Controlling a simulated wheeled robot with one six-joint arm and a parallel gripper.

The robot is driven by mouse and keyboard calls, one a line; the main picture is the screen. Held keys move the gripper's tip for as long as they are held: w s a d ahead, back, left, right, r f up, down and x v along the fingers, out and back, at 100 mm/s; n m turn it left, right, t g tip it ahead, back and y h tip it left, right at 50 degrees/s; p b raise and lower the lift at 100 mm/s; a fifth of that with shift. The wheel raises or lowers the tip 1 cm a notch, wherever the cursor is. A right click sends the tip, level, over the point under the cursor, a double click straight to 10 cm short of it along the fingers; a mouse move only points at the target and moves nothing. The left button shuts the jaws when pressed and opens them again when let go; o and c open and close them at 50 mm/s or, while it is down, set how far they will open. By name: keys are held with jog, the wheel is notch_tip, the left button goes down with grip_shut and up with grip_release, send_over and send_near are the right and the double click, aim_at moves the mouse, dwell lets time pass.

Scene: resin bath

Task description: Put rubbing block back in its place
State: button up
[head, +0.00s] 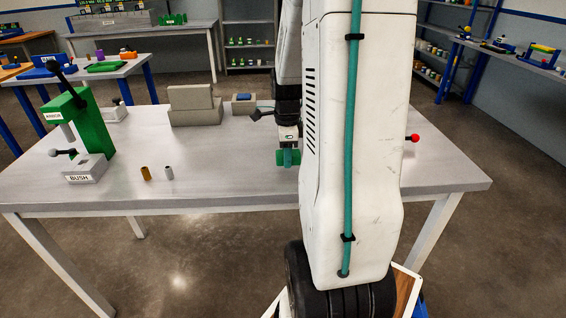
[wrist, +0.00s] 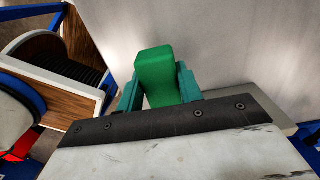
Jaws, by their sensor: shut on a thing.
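A green block (wrist: 155,70), which I take to be the rubbing block, sits between the two teal fingers of my gripper (wrist: 157,92) in the wrist view. The fingers are shut on its sides, and its far end sticks out past them. In the head view my gripper (head: 288,158) hangs over the right half of the grey table (head: 235,170), near the front edge. The block is mostly hidden there by the fingers, and my white arm covers much of the table's right part. I cannot tell which spot is the block's place.
A green press (head: 72,125) with a base labelled BUSH stands at the left. A brass bush (head: 146,174) and a grey one (head: 168,173) stand near the front. A beige stepped block (head: 194,106) and a small blue-topped item (head: 243,99) are at the back. The table's middle is clear.

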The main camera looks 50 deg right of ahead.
jog(key=shift+w+d+f, duration=0.1)
jog(key=shift+w, duration=0.6)
jog(key=shift+f, duration=1.7)
jog(key=shift+f, duration=0.15)
jog(key=o, duration=1)
jog(key=shift+o, duration=0.2)
